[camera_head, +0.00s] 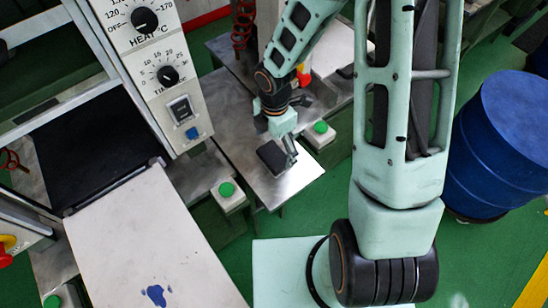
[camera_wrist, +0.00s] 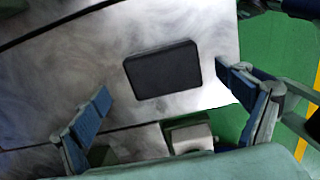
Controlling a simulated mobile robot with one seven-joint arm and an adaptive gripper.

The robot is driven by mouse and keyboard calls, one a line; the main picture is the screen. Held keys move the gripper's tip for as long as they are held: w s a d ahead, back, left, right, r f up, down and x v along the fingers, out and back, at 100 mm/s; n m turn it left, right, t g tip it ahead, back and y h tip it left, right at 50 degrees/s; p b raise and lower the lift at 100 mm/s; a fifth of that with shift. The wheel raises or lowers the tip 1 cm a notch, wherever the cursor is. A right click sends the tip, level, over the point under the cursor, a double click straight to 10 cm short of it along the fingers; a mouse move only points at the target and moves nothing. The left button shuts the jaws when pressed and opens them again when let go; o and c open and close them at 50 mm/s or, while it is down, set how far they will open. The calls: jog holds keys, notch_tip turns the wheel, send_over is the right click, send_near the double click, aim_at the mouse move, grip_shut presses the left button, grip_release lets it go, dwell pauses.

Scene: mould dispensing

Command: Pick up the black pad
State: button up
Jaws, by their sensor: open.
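The black pad (camera_wrist: 163,71) is a dark, flat rectangle with rounded corners lying on a bare metal table (camera_wrist: 75,60). In the head view the pad (camera_head: 272,157) lies near the front of the metal table (camera_head: 290,185). My gripper (camera_head: 289,150) is over the pad's right side there and hides part of it. In the wrist view my gripper (camera_wrist: 165,82) is open, with its blue-padded fingers apart on the left and right of the pad. Neither finger visibly touches the pad, and the height between them and the table is hard to tell.
A box with a green button (camera_head: 320,128) stands at the table's right edge, and another green-button box (camera_head: 228,190) is at its left. A control panel with dials (camera_head: 155,70) stands at the left. A blue drum (camera_head: 505,140) stands on the green floor at the right.

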aim_at(275, 154)
jog(key=f, duration=0.4)
jog(key=shift+s+d, duration=0.1)
jog(key=shift+s, duration=0.1)
jog(key=shift+c, duration=0.7)
jog(key=c, duration=1.1)
jog(key=shift+r, duration=0.15)
jog(key=shift+c, duration=0.3)
